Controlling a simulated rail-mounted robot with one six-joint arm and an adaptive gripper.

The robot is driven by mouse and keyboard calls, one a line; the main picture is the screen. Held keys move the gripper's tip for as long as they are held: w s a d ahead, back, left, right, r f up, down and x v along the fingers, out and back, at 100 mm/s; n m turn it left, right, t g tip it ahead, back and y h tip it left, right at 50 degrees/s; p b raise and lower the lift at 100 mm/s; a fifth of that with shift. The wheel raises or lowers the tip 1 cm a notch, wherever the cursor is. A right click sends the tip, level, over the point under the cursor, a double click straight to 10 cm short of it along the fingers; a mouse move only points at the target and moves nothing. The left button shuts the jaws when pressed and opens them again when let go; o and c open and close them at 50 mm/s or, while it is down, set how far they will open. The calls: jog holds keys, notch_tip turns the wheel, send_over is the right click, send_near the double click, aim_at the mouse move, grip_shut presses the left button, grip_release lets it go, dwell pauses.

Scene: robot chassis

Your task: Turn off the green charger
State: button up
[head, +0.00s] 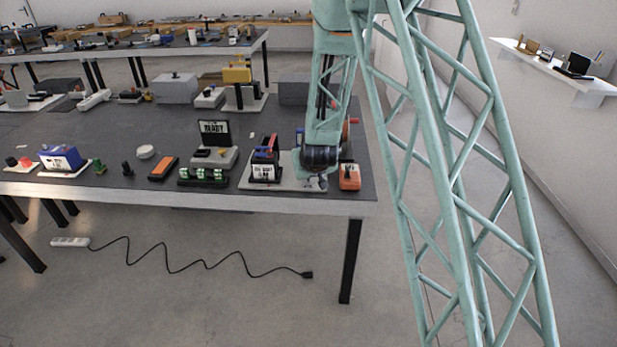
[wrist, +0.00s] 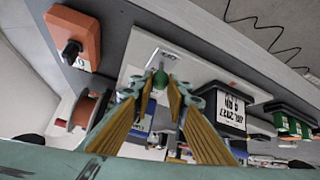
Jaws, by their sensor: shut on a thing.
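In the wrist view a small green part (wrist: 160,79), which I take to belong to the green charger, stands on a white plate (wrist: 133,60) with a small label above it. My gripper (wrist: 162,88) has its yellow-padded fingers closing in from both sides, their tips at the green part, shut on it. In the head view my gripper (head: 316,180) is low over the right end of the white plate (head: 283,184), near the table's front edge. The green part is hidden there behind my gripper.
A black box with a white label (head: 265,172) stands just left of my gripper. An orange box with a black knob (head: 349,176) is close on the right; it also shows in the wrist view (wrist: 77,36). Black-and-green blocks (head: 203,176) stand further left. The table's front edge is near.

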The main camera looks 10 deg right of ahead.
jog(key=shift+s+a+f+t+b, duration=0.2)
jog(key=shift+t+b, duration=0.3)
jog(key=shift+b, duration=0.4)
jog(key=shift+d, duration=0.1)
jog(key=o, duration=0.9)
jog(key=shift+s, duration=0.1)
jog(key=shift+s+r, duration=0.1)
jog(key=shift+r, duration=0.1)
jog(key=shift+v, duration=5.75)
jog(key=shift+s+r, duration=0.1)
jog(key=shift+r, duration=0.05)
